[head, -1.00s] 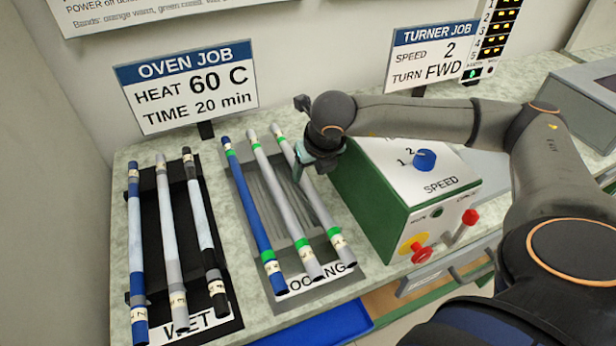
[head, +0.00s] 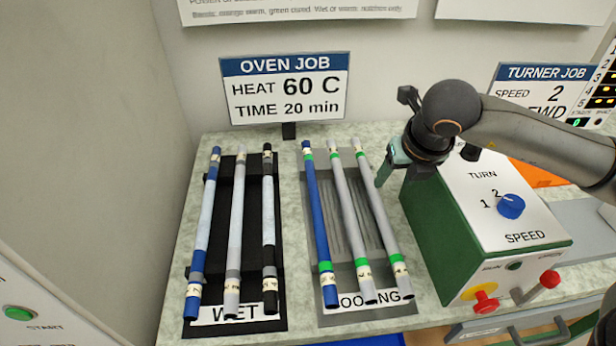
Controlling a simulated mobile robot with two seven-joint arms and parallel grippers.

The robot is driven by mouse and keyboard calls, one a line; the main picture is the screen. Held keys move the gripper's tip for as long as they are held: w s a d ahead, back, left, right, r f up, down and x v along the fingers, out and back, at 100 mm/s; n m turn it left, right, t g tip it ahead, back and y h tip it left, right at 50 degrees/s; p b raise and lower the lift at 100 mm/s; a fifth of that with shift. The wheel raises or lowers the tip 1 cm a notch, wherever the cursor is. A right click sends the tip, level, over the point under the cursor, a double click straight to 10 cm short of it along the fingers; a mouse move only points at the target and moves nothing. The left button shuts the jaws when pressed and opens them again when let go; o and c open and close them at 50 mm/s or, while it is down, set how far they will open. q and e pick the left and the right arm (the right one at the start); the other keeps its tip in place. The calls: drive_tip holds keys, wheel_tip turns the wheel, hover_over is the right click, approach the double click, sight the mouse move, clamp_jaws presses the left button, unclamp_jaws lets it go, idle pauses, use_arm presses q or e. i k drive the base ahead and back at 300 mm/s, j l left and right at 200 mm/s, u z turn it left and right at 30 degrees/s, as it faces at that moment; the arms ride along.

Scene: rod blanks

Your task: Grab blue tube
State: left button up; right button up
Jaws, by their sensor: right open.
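A blue tube with green bands (head: 318,217) lies leftmost on the grey cooling tray (head: 336,312), beside two grey tubes with green bands, one in the middle (head: 351,220) and one at the right (head: 382,220). Another tube with blue ends and a pale blue middle (head: 205,222) lies leftmost on the black wet tray (head: 252,318). My right gripper (head: 384,176) is open and empty, above the right edge of the cooling tray, to the right of its tubes. My left gripper is not in view.
The wet tray also holds a grey-ended tube (head: 235,225) and a black-ended tube (head: 268,220). A green and white turner box (head: 480,215) with knobs stands close to the right of the cooling tray. An oven job sign (head: 285,88) stands behind the trays.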

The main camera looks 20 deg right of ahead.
sight(192, 302)
drive_tip(key=j, duration=1.95)
